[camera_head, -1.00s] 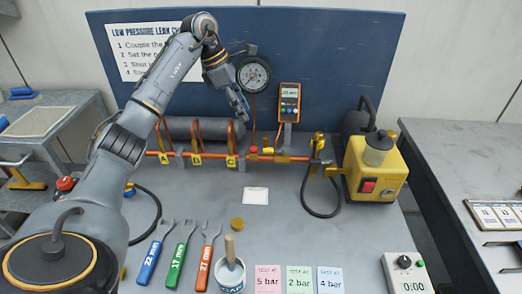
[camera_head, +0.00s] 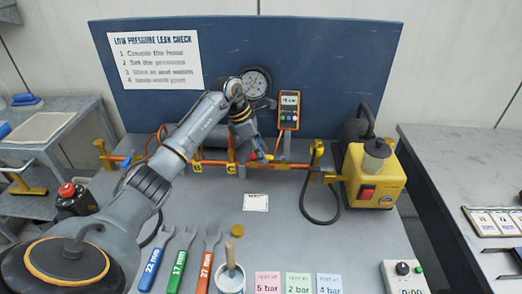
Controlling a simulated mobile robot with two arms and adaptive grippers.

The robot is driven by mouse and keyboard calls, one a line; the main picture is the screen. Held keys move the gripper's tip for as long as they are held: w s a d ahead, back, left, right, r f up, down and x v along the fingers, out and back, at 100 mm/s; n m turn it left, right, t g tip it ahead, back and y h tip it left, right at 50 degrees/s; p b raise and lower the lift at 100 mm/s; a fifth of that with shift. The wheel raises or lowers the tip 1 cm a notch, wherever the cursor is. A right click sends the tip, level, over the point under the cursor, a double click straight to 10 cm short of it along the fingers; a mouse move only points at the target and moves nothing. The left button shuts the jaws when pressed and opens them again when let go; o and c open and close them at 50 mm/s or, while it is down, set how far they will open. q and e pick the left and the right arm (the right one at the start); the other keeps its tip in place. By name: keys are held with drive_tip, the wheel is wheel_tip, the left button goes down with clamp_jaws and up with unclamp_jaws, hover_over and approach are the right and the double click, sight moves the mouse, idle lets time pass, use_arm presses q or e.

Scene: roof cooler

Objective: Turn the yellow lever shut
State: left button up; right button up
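The orange pipe (camera_head: 213,162) runs across the bench in front of the blue board. A small yellow piece, likely the yellow lever (camera_head: 254,157), sits on the pipe with a red piece (camera_head: 269,157) beside it. My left gripper (camera_head: 258,152) points down at this spot and partly hides it. I cannot tell whether its fingers touch the lever or how far apart they are. A larger yellow fitting (camera_head: 317,152) stands at the pipe's right end. My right gripper is not in view.
A yellow pump (camera_head: 385,180) stands at the right and a round gauge (camera_head: 254,83) is behind my arm. An orange meter (camera_head: 289,112) stands behind the pipe. Spanners (camera_head: 180,262), a pot (camera_head: 230,278) and pressure cards (camera_head: 299,283) lie in front.

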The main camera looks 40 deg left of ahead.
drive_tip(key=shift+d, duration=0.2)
use_arm(q)
clamp_jaws()
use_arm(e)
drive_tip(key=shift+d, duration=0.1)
